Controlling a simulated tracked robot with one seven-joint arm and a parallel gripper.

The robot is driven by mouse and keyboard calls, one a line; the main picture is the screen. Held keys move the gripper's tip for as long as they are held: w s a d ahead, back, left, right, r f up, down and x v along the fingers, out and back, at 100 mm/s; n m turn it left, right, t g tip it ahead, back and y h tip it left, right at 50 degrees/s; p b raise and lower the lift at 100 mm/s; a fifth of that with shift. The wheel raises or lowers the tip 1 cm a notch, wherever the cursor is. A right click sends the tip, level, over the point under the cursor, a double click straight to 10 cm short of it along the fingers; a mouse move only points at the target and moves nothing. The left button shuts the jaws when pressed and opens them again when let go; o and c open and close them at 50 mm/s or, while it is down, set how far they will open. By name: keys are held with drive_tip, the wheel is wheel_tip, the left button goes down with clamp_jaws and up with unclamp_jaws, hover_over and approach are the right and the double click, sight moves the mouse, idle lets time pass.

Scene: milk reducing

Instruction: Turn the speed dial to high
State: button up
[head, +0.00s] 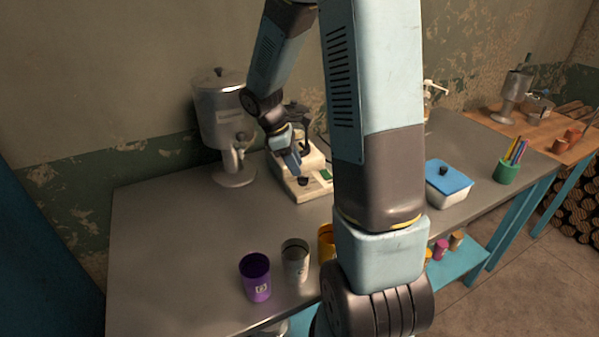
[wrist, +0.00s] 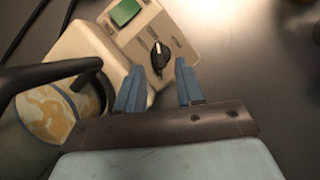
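The speed dial (wrist: 160,57) is a black knob with a light pointer mark on the cream face of a small machine (wrist: 188,45). In the head view the machine (head: 318,185) stands on the metal table, and the dial (head: 303,181) shows small on its front. My gripper (wrist: 158,84) is open in the wrist view, its two blue fingers apart with the dial between and just beyond their tips. No contact with the dial shows. In the head view my gripper (head: 294,167) is just above the dial. The dial's printed labels are too small to read.
A green switch (wrist: 125,11) is on the same panel. A pitcher with a black handle (wrist: 45,76) stands on the machine. A metal dispenser (head: 222,120) is to the left; purple (head: 256,285) and grey (head: 296,262) cups stand in front. The table's left part is clear.

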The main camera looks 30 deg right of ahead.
sight(303, 180)
drive_tip(key=shift+x, duration=1.75)
clamp_jaws()
